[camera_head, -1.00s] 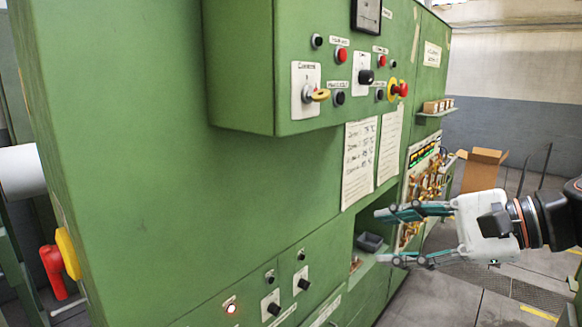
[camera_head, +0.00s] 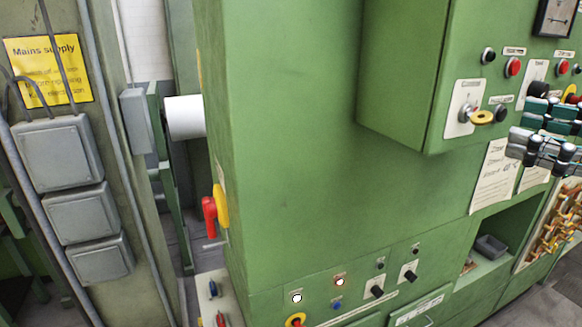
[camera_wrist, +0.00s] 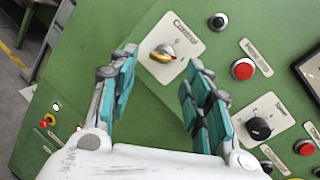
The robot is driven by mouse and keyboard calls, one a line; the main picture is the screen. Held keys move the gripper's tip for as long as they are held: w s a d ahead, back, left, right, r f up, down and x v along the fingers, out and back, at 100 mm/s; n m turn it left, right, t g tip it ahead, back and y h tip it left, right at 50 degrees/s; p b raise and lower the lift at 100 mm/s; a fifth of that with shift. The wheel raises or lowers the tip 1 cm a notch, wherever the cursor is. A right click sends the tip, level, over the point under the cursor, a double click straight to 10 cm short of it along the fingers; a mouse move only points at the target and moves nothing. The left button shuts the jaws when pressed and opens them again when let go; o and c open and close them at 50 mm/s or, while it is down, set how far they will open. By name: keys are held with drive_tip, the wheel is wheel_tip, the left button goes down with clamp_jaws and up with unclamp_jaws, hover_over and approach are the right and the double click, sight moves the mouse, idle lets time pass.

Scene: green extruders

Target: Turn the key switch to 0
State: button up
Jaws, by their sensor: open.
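The key switch (camera_head: 470,113) is a silver lock with a yellow-headed key on a white plate, on the front of the green control box. The key points right in the head view. In the wrist view the key switch (camera_wrist: 162,54) shows ahead, under black lettering and a small mark I cannot read. My gripper (camera_head: 520,128) is just right of the plate in the head view, with teal-padded fingers spread. In the wrist view my gripper (camera_wrist: 160,63) is open and empty, with the key showing between the fingertips. I cannot tell how far the tips are from the panel.
A red button (camera_wrist: 242,69), a small black button (camera_wrist: 218,21) and a black rotary knob (camera_wrist: 259,128) are near the fingers. The control box (camera_head: 402,75) juts out from the machine. A red handle (camera_head: 209,216) is on the machine's left side.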

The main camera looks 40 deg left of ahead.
sight(481, 118)
drive_tip(key=a, duration=0.4)
drive_tip(key=a+p, duration=0.1)
drive_tip(key=a, duration=0.1)
drive_tip(key=shift+w, duration=0.4)
drive_tip(key=shift+d, duration=0.1)
clamp_jaws()
